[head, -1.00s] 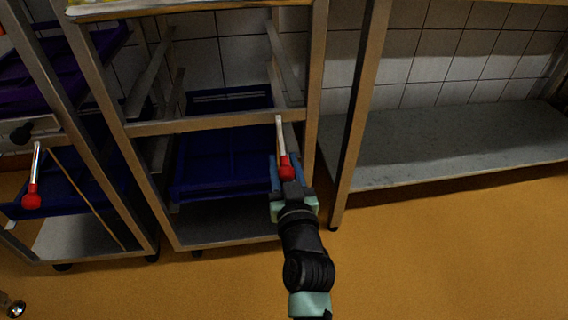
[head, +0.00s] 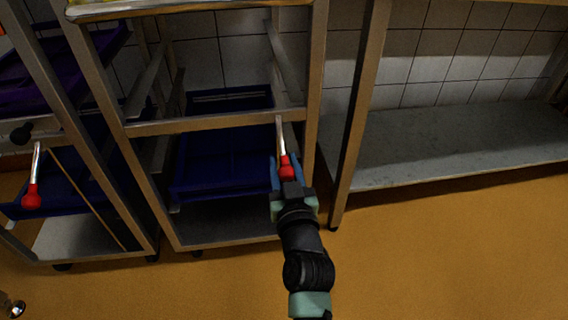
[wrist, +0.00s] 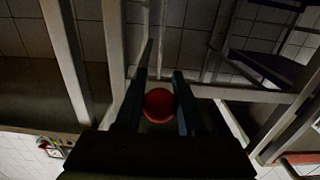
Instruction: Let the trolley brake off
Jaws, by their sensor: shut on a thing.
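The brake lever (head: 283,140) of the middle trolley is a pale metal rod with a red knob (head: 286,168) at its lower end. It hangs down from the trolley's cross bar near the right post. My gripper (head: 285,172) is at the knob, with a blue finger on each side of it. In the wrist view the red knob (wrist: 158,105) sits between the two dark fingers, and my gripper (wrist: 158,95) is shut on it. The trolley (head: 200,125) is a metal frame with blue trays (head: 225,172) inside.
Another trolley (head: 100,190) stands at the left with its own red-knobbed lever (head: 32,196). A steel table with a low shelf (head: 450,148) stands at the right, its leg (head: 352,130) close to the middle trolley. The orange floor (head: 440,250) in front is clear.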

